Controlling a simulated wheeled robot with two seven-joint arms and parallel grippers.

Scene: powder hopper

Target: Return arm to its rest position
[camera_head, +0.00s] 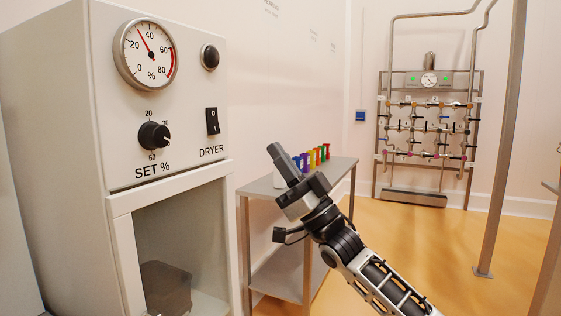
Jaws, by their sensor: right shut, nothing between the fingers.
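My right arm comes in from the lower right and reaches up toward the middle of the view. My right gripper (281,160) is at its upper end, pointing up and to the left. Its fingers are together, with nothing held. It is in the air to the right of the dryer cabinet (75,120) and appears in front of the side table (262,186), apart from the cabinet's front. My left gripper and left arm are not in view.
The cabinet carries a round gauge (147,54), a SET % knob (154,136) and a switch (212,121). A dark bin (166,288) stands in its opening. Small coloured items (318,156) stand on the table. A pipe panel (428,130) and post (505,140) stand beyond open floor.

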